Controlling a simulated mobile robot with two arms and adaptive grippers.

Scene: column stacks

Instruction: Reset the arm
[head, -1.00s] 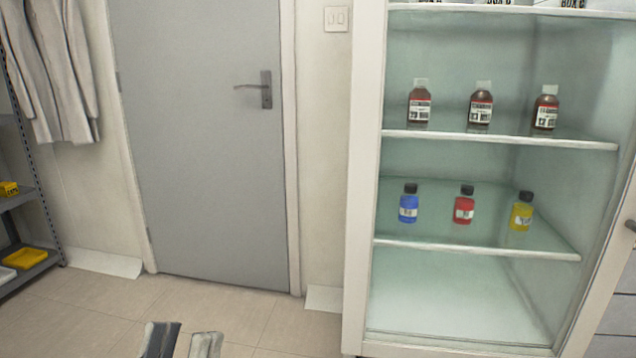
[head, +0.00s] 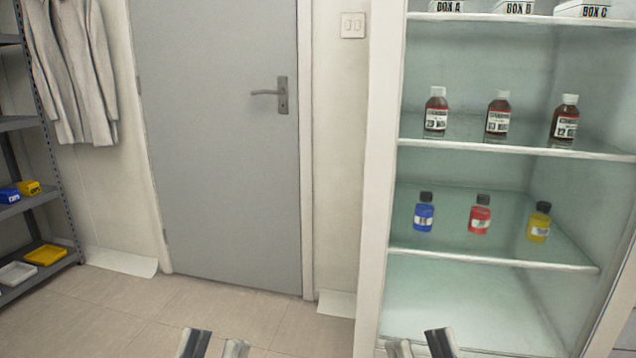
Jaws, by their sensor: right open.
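My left gripper (head: 214,347) shows at the bottom edge of the head view, left of the middle. Its two grey fingertips stand apart with nothing between them. My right gripper (head: 419,347) shows at the bottom edge, right of the middle, in front of the cabinet's lower part. Its fingertips are also apart and empty. Both arms are otherwise below the picture.
A glass-shelved cabinet (head: 379,200) stands at the right. Brown bottles (head: 498,115) fill its upper shelf, and blue (head: 424,212), red (head: 480,214) and yellow (head: 539,222) bottles its lower one. A grey door (head: 220,150) and a rack (head: 30,201) are left. The floor (head: 120,310) is clear.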

